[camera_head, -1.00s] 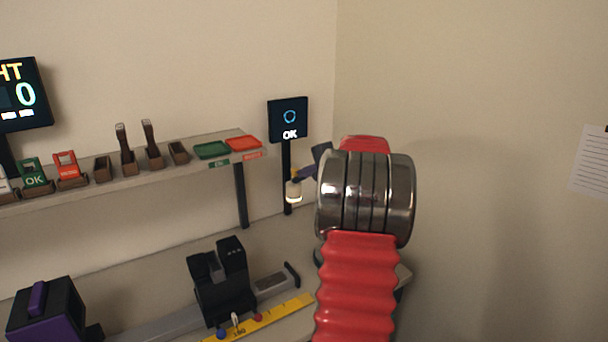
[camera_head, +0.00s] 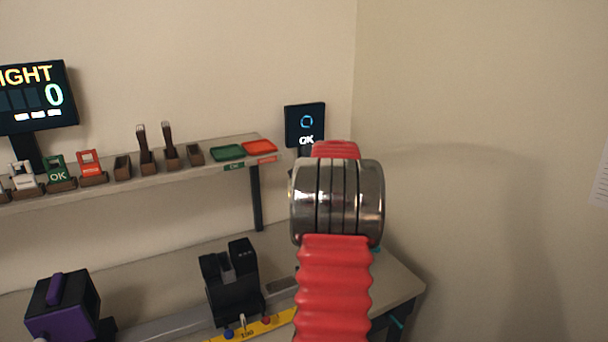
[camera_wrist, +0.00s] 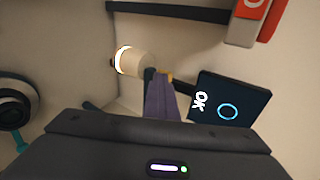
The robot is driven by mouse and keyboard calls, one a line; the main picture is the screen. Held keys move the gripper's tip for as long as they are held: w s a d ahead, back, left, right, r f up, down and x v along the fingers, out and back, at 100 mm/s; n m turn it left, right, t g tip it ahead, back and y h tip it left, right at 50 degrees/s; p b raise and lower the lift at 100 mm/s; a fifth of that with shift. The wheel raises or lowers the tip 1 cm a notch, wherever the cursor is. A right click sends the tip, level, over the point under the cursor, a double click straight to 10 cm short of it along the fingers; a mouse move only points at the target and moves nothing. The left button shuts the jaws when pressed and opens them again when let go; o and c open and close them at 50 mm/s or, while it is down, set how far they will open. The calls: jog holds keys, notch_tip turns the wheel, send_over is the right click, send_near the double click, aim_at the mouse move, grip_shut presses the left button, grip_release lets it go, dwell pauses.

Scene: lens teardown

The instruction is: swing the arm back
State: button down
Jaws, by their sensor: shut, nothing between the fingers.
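My arm, a red ribbed link (camera_head: 335,285) with a metal joint (camera_head: 338,203), stands raised right of centre in the head view. It hides my gripper there. In the wrist view my gripper (camera_wrist: 160,76) shows as slim purple fingers with teal and yellow at the tips, shut and empty. A white cylinder with a glowing ring (camera_wrist: 133,62) lies just beyond the tips; I cannot tell whether they touch. The OK screen (camera_head: 305,124) stands behind the arm and also shows right of the fingers in the wrist view (camera_wrist: 228,100).
A shelf (camera_head: 108,185) holds small holders, a green tray (camera_head: 228,152) and a red tray (camera_head: 260,146). A black fixture (camera_head: 231,280), a yellow scale strip (camera_head: 270,326) and a purple-black box (camera_head: 63,305) are on the bench. The right wall side is open.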

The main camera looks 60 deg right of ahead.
jog(key=shift+w+r, duration=0.2)
jog(key=shift+w, duration=0.05)
jog(key=a+f+v, duration=0.1)
jog(key=f+v, duration=0.1)
jog(key=v, duration=1.1)
jog(key=shift+s+a, duration=0.4)
jog(key=shift+a, duration=0.05)
jog(key=shift+a+f, duration=0.1)
dwell(0.4)
